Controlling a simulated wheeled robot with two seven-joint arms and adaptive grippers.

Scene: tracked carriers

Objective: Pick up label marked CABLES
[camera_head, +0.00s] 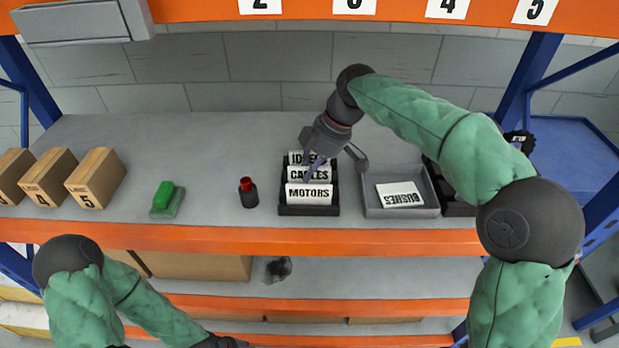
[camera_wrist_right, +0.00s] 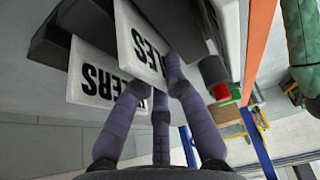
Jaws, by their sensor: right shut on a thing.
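The white CABLES label (camera_head: 309,174) stands upright in the black holder (camera_head: 309,210), between the IDLERS label (camera_head: 297,158) behind and the MOTORS label (camera_head: 309,193) in front. My right gripper (camera_head: 318,165) reaches down to it from above and covers part of its lettering. In the right wrist view my right gripper (camera_wrist_right: 157,86) has its purple fingers shut on the upper edge of the CABLES label (camera_wrist_right: 140,48). The IDLERS label (camera_wrist_right: 92,77) is beside it there. My left arm is at the lower left; its gripper is outside the picture.
A grey tray (camera_head: 368,203) with a BUSHES label (camera_head: 399,194) stands right of the holder. A black bottle with a red top (camera_head: 248,193), a green block (camera_head: 165,197) and several numbered boxes (camera_head: 95,178) stand to the left. An orange beam (camera_head: 230,238) edges the shelf.

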